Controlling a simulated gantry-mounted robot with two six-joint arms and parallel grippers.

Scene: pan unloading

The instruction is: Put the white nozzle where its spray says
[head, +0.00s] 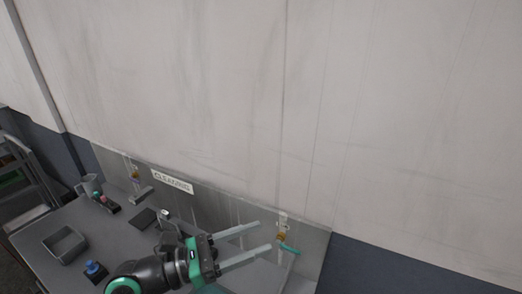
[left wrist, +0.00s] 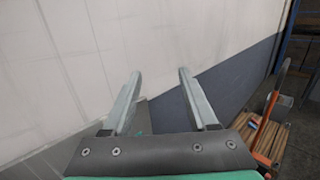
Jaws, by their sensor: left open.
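I cannot clearly pick out a white nozzle or a spray in either view. My left gripper (head: 264,236) is open, with its two pale fingers apart and nothing seen between them. Its fingertips point right, close to a small orange fitting (head: 281,237) and a teal piece (head: 289,249) on the metal back panel in the head view. I cannot tell whether they touch. In the left wrist view the open fingers (left wrist: 160,75) stand in front of the pale wall. My right gripper is not in view.
The metal back panel (head: 215,208) carries a lettered sign (head: 172,187) and another fitting (head: 136,176).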

